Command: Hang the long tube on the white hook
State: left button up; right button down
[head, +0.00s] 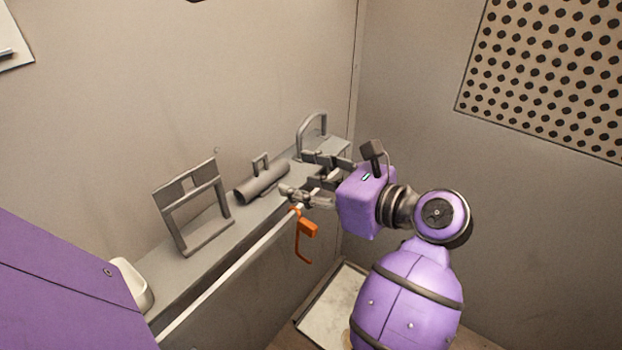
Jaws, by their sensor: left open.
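A grey tube (264,187) with a small loop on top lies on the grey ledge along the wall. I cannot tell whether it is the long tube. I make out no white hook. An orange hook (306,243) hangs near the far end of a thin white rail along the ledge's front. My left gripper (299,173) is open at the far part of the ledge, just right of the grey tube, with its fingers pointing left toward it. I see nothing held in it. My right gripper is not in view.
On the ledge (190,254), a grey frame (167,206) stands left of the tube, and a grey arch (312,119) stands behind my gripper. A white rounded piece (137,284) is at the near left. A perforated panel (550,70) is on the right wall.

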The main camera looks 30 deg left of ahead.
aim_at(262, 174)
pick_arm(q)
jog(key=x, duration=1)
jog(key=shift+a, duration=0.25)
jog(key=shift+a+f, duration=0.15)
jog(key=shift+a, duration=0.35)
jog(key=shift+o, duration=0.3)
jog(key=shift+a+f, duration=0.15)
jog(key=shift+f, duration=0.05)
jog(key=c, duration=1.1)
jog(key=shift+a+f, duration=0.1)
grip_shut()
jog(key=shift+a, duration=0.1)
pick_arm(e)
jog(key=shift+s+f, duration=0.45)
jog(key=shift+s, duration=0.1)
pick_arm(q)
jog(key=shift+w+r, duration=0.15)
jog(key=shift+r, duration=0.1)
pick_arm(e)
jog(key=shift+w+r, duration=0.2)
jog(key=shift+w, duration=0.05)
